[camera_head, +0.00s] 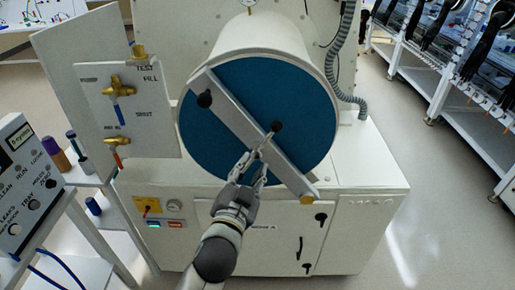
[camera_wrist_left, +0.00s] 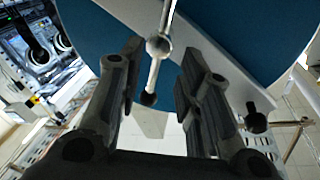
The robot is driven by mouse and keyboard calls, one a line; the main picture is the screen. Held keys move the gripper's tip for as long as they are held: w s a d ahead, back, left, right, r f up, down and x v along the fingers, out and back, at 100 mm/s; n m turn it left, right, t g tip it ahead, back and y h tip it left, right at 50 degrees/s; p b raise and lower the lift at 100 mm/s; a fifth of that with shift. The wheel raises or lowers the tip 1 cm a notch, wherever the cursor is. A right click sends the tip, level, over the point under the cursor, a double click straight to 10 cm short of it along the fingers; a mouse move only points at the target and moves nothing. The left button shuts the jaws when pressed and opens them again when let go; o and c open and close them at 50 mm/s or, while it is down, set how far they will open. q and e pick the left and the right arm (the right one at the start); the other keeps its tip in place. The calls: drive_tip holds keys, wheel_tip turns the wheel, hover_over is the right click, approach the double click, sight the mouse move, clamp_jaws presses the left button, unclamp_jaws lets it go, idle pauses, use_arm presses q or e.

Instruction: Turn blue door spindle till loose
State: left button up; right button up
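The round blue door (camera_head: 225,130) closes the end of a white cylinder, with a pale bar (camera_head: 238,122) slanting across it. The spindle (camera_head: 265,142) is at the bar's middle, a thin metal cross-rod with a black ball end (camera_head: 276,126). In the left wrist view the spindle (camera_wrist_left: 159,46) shows as a round metal hub with the rod through it; one black ball (camera_wrist_left: 148,99) lies between the fingers. My left gripper (camera_head: 253,167) is at the rod's lower end. Its fingers (camera_wrist_left: 160,62) are apart on either side of the rod, with gaps visible. My right gripper is not in view.
A valve panel (camera_head: 125,110) with brass fittings stands left of the door. A control box (camera_head: 25,175) and shelf with bottles are at far left. The white cabinet (camera_head: 365,170) lies below the door. Open floor (camera_head: 430,220) is at right, before racks with black gloves.

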sight(257, 153)
use_arm(q)
drive_tip(key=p+x, duration=0.1)
drive_tip(key=x, duration=0.6)
drive_tip(key=shift+w+p, duration=0.3)
drive_tip(key=shift+p, duration=0.05)
clamp_jaws()
